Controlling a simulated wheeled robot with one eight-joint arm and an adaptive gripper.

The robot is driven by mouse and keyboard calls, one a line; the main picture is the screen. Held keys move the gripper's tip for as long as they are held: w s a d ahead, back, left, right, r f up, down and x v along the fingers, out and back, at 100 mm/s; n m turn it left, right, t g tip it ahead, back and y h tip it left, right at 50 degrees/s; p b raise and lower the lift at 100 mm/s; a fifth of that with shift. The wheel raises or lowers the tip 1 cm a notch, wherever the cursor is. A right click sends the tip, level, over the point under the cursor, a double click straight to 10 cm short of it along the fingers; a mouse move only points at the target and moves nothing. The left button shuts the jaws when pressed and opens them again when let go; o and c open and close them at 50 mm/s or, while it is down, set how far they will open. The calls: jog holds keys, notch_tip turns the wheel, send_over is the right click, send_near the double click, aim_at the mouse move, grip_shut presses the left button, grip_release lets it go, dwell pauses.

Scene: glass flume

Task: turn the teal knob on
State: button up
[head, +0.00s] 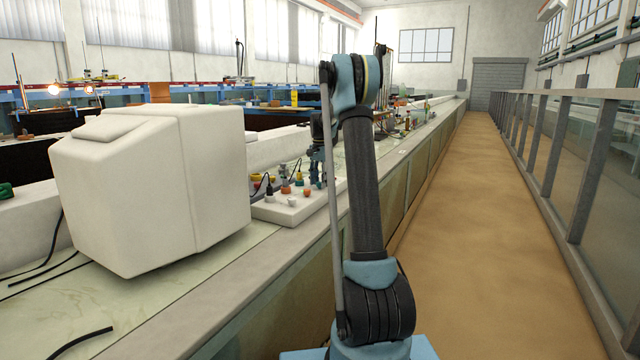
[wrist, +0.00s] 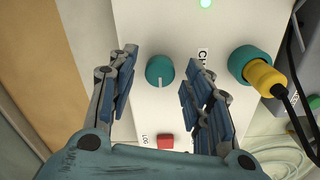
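The teal knob (wrist: 160,70) sits on a white panel (wrist: 150,20) in the wrist view, with a pale pointer line toward the picture's bottom. My gripper (wrist: 158,75) is open, one finger on each side of the knob. A gap shows on both sides, so the fingers look apart from it. In the head view my gripper (head: 317,170) points down over the right end of the white control box (head: 285,212). I cannot make out the teal knob there.
The wrist view shows a teal socket (wrist: 243,58) with a yellow plug (wrist: 264,80) and black cable right of my fingers, a red button (wrist: 165,141) below and a lit green lamp (wrist: 205,3) above. A big white casing (head: 155,185) stands left of the box.

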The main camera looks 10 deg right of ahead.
notch_tip(320, 180, up, 12)
dwell(0.7)
jog(key=s+f+n+t, duration=0.1)
jog(key=s+n, duration=0.4)
jog(key=s, duration=2.7)
jog(key=s+f+n, duration=0.2)
jog(key=s+f, duration=0.8)
jog(key=s, duration=0.2)
jog(key=s+f+n+t, duration=0.1)
jog(key=s+f+n, duration=0.2)
jog(key=s+f, duration=0.7)
jog(key=s, duration=0.3)
jog(key=shift+f+n, duration=0.25)
jog(key=shift+n, duration=0.05)
